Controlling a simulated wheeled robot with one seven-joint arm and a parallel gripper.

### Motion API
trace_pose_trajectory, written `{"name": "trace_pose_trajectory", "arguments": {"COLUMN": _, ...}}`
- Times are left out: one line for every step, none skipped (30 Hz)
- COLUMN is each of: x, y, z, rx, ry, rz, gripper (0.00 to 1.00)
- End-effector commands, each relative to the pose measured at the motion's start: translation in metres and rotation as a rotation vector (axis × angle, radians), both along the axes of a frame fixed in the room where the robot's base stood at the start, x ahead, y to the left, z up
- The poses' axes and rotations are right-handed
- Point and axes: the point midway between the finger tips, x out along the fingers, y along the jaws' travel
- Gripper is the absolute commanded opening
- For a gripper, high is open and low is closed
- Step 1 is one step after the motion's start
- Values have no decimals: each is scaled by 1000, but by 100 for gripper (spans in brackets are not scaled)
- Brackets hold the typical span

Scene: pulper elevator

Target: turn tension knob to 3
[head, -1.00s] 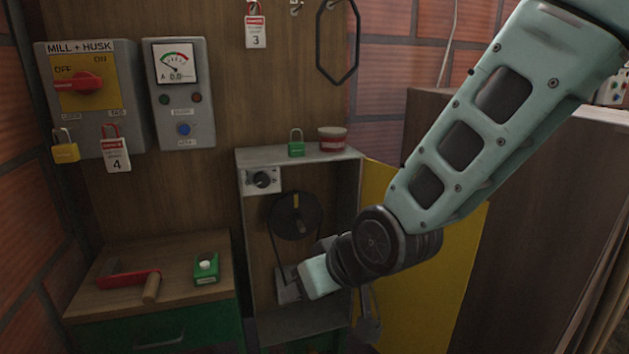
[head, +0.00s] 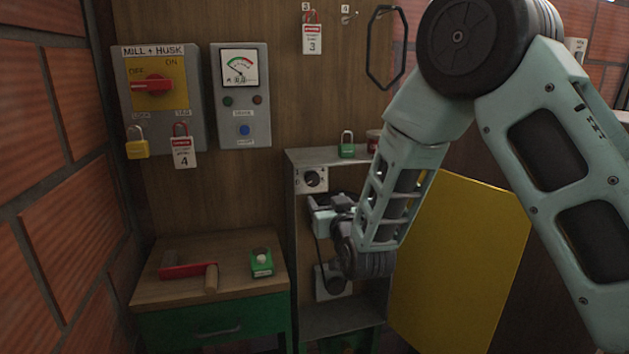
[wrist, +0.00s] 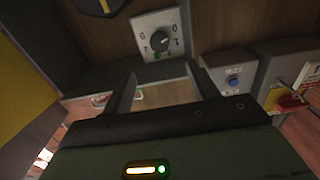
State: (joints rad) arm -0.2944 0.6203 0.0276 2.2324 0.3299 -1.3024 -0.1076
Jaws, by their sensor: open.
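The tension knob (head: 312,178) is a dark round knob on a small white plate at the upper left inside the open cabinet (head: 338,316). In the wrist view the knob (wrist: 162,46) shows upside down at top centre, with marks around it too small to read surely. My gripper (head: 318,201) is just below the knob in the head view, in front of the cabinet. In the wrist view my gripper (wrist: 164,88) has its two fingers spread with nothing between them. The knob lies beyond the fingertips, apart from them.
A black pulley (wrist: 100,4) is at the wrist view's top left. The yellow cabinet door (head: 465,265) stands open to the right. A green padlock (head: 347,146) sits on the cabinet top. Left are the gauge box (head: 241,110), the mill switch box (head: 185,110) and a bench (head: 205,290).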

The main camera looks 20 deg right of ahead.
Motion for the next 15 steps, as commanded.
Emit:
{"name": "trace_pose_trajectory", "arguments": {"x": 12, "y": -1, "z": 3, "rx": 0, "ry": -1, "rz": -2, "gripper": 59}}
{"name": "trace_pose_trajectory", "arguments": {"x": 18, "y": -1, "z": 3, "rx": -1, "ry": -1, "rz": -1, "gripper": 59}}
{"name": "trace_pose_trajectory", "arguments": {"x": 27, "y": -1, "z": 2, "rx": 0, "ry": 0, "rz": -1, "gripper": 59}}
{"name": "trace_pose_trajectory", "arguments": {"x": 33, "y": -1, "z": 3, "rx": 0, "ry": -1, "rz": -1, "gripper": 59}}
{"name": "trace_pose_trajectory", "arguments": {"x": 39, "y": -1, "z": 3, "rx": 0, "ry": 0, "rz": -1, "gripper": 59}}
{"name": "trace_pose_trajectory", "arguments": {"x": 47, "y": -1, "z": 2, "rx": 0, "ry": 0, "rz": -2, "gripper": 59}}
{"name": "trace_pose_trajectory", "arguments": {"x": 54, "y": -1, "z": 3, "rx": 0, "ry": -1, "rz": -1, "gripper": 59}}
{"name": "trace_pose_trajectory", "arguments": {"x": 60, "y": -1, "z": 2, "rx": 0, "ry": 0, "rz": -1, "gripper": 59}}
{"name": "trace_pose_trajectory", "arguments": {"x": 68, "y": -1, "z": 3, "rx": 0, "ry": -1, "rz": -1, "gripper": 59}}
{"name": "trace_pose_trajectory", "arguments": {"x": 74, "y": -1, "z": 2, "rx": 0, "ry": 0, "rz": -1, "gripper": 59}}
{"name": "trace_pose_trajectory", "arguments": {"x": 80, "y": -1, "z": 2, "rx": 0, "ry": 0, "rz": 0, "gripper": 59}}
{"name": "trace_pose_trajectory", "arguments": {"x": 88, "y": -1, "z": 3, "rx": 0, "ry": -1, "rz": 0, "gripper": 59}}
{"name": "trace_pose_trajectory", "arguments": {"x": 93, "y": -1, "z": 2, "rx": 0, "ry": 0, "rz": 0, "gripper": 59}}
{"name": "trace_pose_trajectory", "arguments": {"x": 98, "y": -1, "z": 2, "rx": 0, "ry": 0, "rz": 0, "gripper": 59}}
{"name": "trace_pose_trajectory", "arguments": {"x": 104, "y": -1, "z": 2, "rx": 0, "ry": 0, "rz": 0, "gripper": 59}}
